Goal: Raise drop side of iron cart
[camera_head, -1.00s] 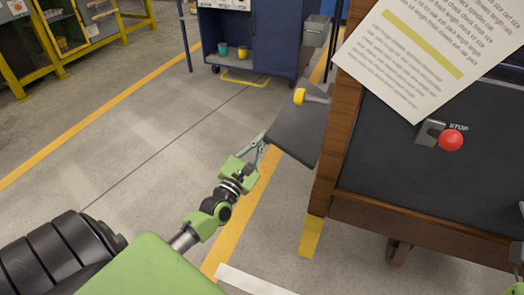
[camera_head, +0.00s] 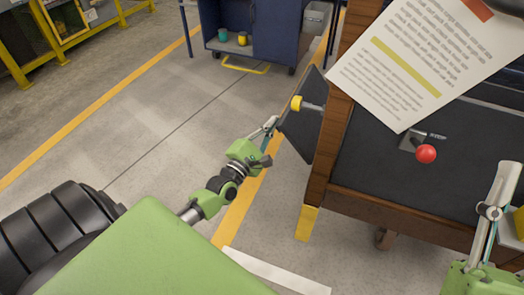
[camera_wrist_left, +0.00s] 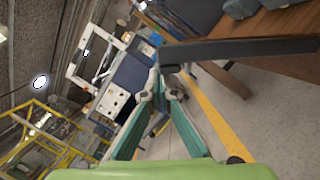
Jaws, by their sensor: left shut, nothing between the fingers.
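The drop side (camera_head: 302,130) is a dark flat panel at the left end of the cart (camera_head: 330,150), beside its wooden frame. It stands steeply, tilted outward. A yellow knob (camera_head: 297,103) sits by its upper part. My left gripper (camera_head: 271,124) is shut and empty, with its tips at the panel's outer side. In the left wrist view the shut tips (camera_wrist_left: 160,76) lie just under the panel's dark edge (camera_wrist_left: 240,47); I cannot tell whether they touch. My right gripper (camera_head: 490,212) shows at the right edge; its jaw state is unclear.
A red ball knob (camera_head: 426,154) is on the cart's dark face, below a printed sheet (camera_head: 400,65). A blue cabinet (camera_head: 265,30) with cups stands behind. Yellow railing (camera_head: 70,25) is at the far left.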

